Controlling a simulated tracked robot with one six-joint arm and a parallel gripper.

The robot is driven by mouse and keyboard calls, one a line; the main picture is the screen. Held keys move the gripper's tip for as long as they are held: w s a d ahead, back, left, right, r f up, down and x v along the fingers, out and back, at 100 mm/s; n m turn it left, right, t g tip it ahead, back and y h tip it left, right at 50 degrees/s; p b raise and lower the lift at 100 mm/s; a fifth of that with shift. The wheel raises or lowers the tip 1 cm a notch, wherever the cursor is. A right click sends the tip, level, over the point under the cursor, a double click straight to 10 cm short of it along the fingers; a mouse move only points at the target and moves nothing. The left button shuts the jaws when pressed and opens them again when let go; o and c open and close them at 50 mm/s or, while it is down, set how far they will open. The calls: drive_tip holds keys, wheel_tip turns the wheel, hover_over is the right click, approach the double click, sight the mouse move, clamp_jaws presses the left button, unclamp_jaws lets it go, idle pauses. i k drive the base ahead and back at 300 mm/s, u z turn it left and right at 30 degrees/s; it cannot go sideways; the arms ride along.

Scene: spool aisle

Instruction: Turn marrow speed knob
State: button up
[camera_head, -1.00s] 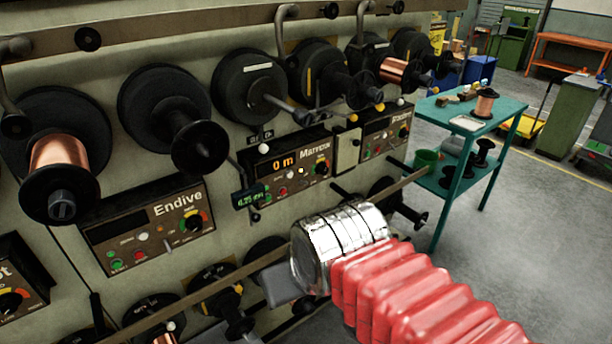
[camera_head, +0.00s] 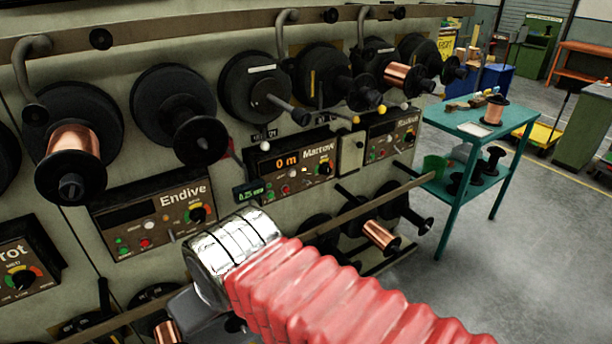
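The Marrow panel (camera_head: 308,178) is a dark control box on the pale machine front, in the middle of the head view. Its orange display reads 0 m. The Marrow speed knob (camera_head: 326,168) is a small dark knob on a coloured dial at the panel's right side. My arm, with red bellows and a silver wrist, reaches in from the lower right. A grey part of my gripper (camera_head: 192,308) shows below the silver wrist, below the Endive panel and left of and lower than the knob. Its fingers are hidden, so its opening cannot be told.
The Endive panel (camera_head: 157,215) is left of Marrow, and the Radish panel (camera_head: 391,135) right. Black spools (camera_head: 254,93) stick out above the panels. A long rail (camera_head: 372,208) runs below Marrow. A teal table (camera_head: 479,121) stands right, with open floor beside it.

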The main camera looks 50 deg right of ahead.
sight(324, 170)
drive_tip(key=u, duration=1.35)
drive_tip(key=k, duration=0.75)
drive_tip(key=z, duration=1.5)
drive_tip(key=i, duration=0.65)
